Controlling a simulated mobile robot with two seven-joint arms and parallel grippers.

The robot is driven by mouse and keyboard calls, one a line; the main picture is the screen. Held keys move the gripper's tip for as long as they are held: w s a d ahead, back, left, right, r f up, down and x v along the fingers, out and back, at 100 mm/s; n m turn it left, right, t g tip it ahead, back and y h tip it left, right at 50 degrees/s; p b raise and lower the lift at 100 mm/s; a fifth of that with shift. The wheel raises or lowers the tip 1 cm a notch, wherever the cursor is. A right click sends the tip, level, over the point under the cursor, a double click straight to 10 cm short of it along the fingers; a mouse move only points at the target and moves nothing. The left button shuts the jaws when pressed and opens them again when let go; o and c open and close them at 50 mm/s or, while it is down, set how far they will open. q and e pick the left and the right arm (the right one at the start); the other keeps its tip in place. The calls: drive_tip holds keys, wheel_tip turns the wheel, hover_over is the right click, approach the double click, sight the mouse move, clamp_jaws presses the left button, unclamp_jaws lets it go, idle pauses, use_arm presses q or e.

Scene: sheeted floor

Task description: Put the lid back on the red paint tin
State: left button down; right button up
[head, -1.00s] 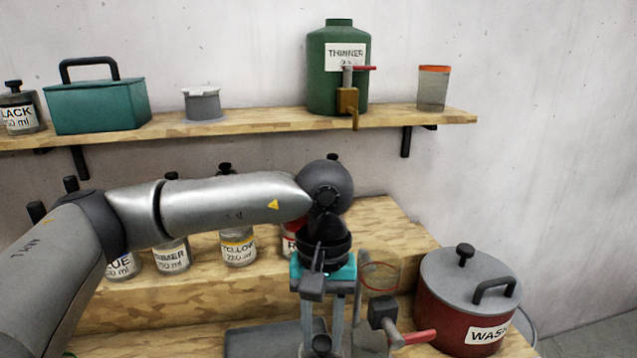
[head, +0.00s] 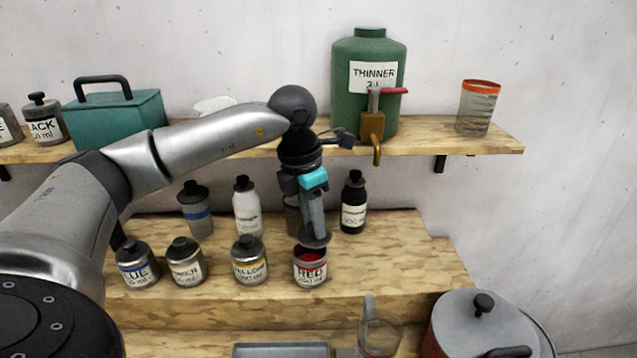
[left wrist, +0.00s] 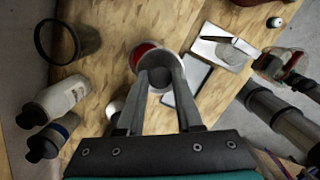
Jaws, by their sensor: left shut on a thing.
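The red paint tin (head: 310,272) stands upright on the raised wooden step, at the right end of the front row. Its top is open and red paint shows inside. My left gripper (head: 314,234) points down over it and is shut on the grey round lid (head: 316,242). The lid is just above the tin's mouth, slightly toward its right; I cannot tell whether it touches the rim. In the left wrist view the lid (left wrist: 166,72) lies between the fingertips and covers part of the red tin (left wrist: 139,54). My right gripper is not in view.
Blue (head: 137,265), primer (head: 185,263) and yellow (head: 249,262) tins stand to the left. A dark bottle (head: 353,205) and other bottles stand close behind. The thinner drum's tap (head: 373,125) overhangs the shelf. The wash pot (head: 470,330) is front right.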

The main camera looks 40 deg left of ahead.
sight(309, 232)
use_arm(q)
drive_tip(key=a+n, duration=0.1)
drive_tip(key=w+a+r+n, duration=0.1)
drive_tip(key=n, duration=0.1)
drive_tip(key=shift+w+a+r+p, duration=0.1)
drive_tip(key=shift+w+r+p, duration=0.05)
drive_tip(key=shift+r+p, duration=0.15)
drive_tip(key=shift+f+b, duration=0.7)
drive_tip(key=shift+f, duration=0.25)
wheel_tip(309, 232, down, 4)
drive_tip(key=b, duration=0.3)
drive_tip(key=shift+f, duration=0.35)
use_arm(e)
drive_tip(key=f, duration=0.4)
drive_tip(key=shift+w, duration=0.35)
use_arm(q)
drive_tip(key=shift+f+b, duration=0.15)
drive_tip(key=shift+b, duration=0.15)
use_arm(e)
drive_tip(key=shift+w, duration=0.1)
use_arm(q)
unclamp_jaws()
idle(0.5)
